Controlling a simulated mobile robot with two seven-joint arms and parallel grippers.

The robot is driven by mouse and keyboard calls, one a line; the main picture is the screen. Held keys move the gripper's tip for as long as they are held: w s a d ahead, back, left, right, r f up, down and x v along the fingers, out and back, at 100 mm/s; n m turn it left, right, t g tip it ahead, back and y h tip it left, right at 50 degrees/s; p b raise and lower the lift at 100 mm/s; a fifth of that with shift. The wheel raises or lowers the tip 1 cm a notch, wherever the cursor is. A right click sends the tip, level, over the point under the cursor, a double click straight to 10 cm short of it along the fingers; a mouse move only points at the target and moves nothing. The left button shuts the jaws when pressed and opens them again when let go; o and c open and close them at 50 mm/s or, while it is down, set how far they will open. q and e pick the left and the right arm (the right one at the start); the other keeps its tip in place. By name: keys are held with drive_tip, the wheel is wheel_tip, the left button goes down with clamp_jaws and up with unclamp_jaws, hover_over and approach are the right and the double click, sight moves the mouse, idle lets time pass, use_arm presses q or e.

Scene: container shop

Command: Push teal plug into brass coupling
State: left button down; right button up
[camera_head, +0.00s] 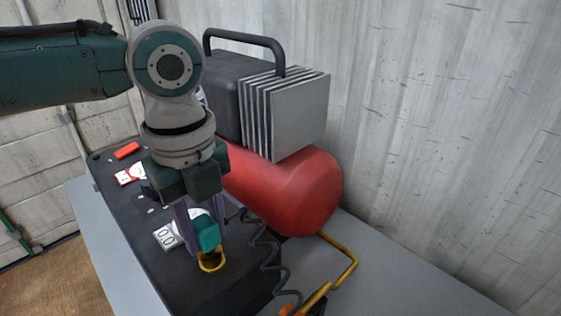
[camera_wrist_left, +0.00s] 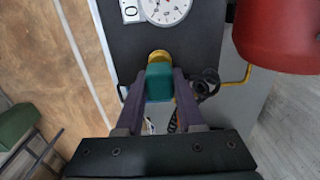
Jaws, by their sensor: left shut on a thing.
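The teal plug (camera_head: 207,233) is held between the purple fingers of my left gripper (camera_head: 205,228), which points down over the black panel. It also shows between the fingers in the left wrist view (camera_wrist_left: 159,82). The brass coupling (camera_head: 211,262) is a yellow ring with a dark opening, just below the plug in the head view. In the left wrist view the coupling (camera_wrist_left: 159,55) shows at the plug's far end, partly hidden by it. I cannot tell whether the plug touches or enters the coupling. My right gripper is not in view.
The black panel (camera_head: 150,260) lies on a grey table (camera_head: 400,285) and carries a white gauge and counter (camera_head: 168,238) close by, and a red block (camera_head: 126,151). A red compressor tank (camera_head: 295,190) stands to the right. A coiled black hose (camera_head: 267,250) hangs beside the coupling.

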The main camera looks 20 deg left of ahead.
use_arm(q)
drive_tip(key=shift+f+b, duration=0.35)
drive_tip(key=shift+f, duration=0.25)
drive_tip(key=shift+c, duration=2.2)
unclamp_jaws()
wheel_tip(320, 180, up, 10)
